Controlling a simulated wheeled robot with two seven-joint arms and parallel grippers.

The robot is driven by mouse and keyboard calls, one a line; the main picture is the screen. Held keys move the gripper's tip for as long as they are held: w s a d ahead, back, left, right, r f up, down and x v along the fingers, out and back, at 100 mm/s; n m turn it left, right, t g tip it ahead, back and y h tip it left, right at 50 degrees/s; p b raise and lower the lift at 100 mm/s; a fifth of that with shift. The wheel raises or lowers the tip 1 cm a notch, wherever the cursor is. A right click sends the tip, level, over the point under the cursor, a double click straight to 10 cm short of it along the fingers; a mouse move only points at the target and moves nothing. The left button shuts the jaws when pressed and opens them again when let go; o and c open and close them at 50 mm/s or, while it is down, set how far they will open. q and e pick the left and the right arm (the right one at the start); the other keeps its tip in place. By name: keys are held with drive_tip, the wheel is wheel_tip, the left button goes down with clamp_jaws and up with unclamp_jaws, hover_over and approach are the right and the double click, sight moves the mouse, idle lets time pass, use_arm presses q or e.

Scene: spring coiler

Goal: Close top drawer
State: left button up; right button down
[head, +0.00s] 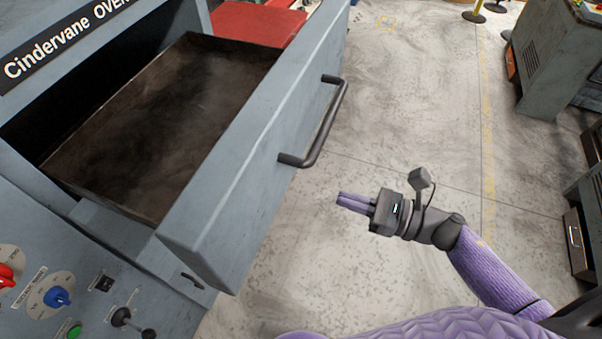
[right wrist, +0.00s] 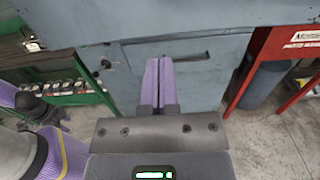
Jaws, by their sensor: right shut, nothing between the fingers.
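The top drawer (head: 262,150) stands pulled far out of the blue-grey cabinet in the head view. Its dark inside (head: 165,125) looks empty. A dark bar handle (head: 323,125) is on its front. My right gripper (head: 340,199) is to the right of the drawer front and nearer to me than the handle, apart from both. Its purple fingers are shut together with nothing between them and point toward the drawer front. In the right wrist view the shut fingers (right wrist: 159,66) point at blue-grey cabinet panels (right wrist: 185,75).
The cabinet's control panel (head: 75,295) with coloured knobs is at the lower left. A red surface (head: 262,24) lies behind the drawer. A grey-green machine (head: 560,55) stands at the upper right. The concrete floor (head: 420,110) right of the drawer is clear.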

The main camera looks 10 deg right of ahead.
sight(288, 181)
drive_tip(key=p+x, duration=0.1)
drive_tip(key=x, duration=0.7)
drive_tip(key=shift+w+p, duration=0.15)
drive_tip(key=shift+p, duration=0.15)
drive_tip(key=shift+w+a, duration=0.25)
drive_tip(key=shift+a, duration=0.1)
use_arm(q)
drive_tip(key=shift+w+d+r, duration=0.2)
drive_tip(key=shift+r, duration=0.3)
drive_tip(key=shift+w+d+r, duration=0.15)
drive_tip(key=shift+r, duration=0.35)
